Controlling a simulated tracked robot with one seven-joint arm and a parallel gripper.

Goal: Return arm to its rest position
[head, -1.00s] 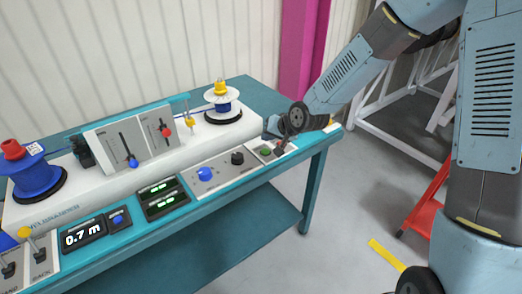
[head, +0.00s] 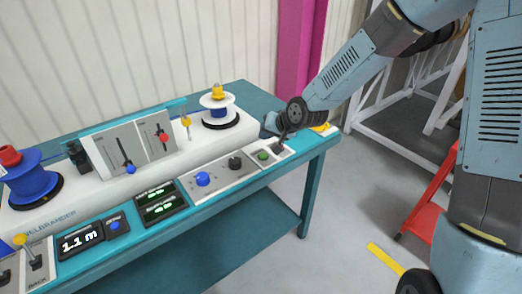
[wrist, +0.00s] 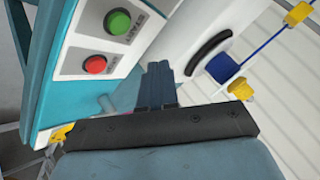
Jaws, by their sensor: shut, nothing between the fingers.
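My arm comes down from the upper right in the head view and ends at the right end of the teal bench (head: 315,150). My gripper (head: 281,146) is at the small button panel, just right of the green button (head: 263,156). In the wrist view my gripper (wrist: 158,75) shows its dark fingers together with nothing between them. The green button (wrist: 118,21) and a red button (wrist: 95,64) lie to the left of the fingers there. The red button is hidden in the head view. I cannot tell whether the fingertips touch the panel.
A white machine carries a blue reel (head: 33,185) at left and a white reel (head: 219,108) at right. A display (head: 79,242) reads 1.1 m. A magenta post (head: 297,60) stands behind the bench, and a red object (head: 428,200) stands right. Grey floor lies between.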

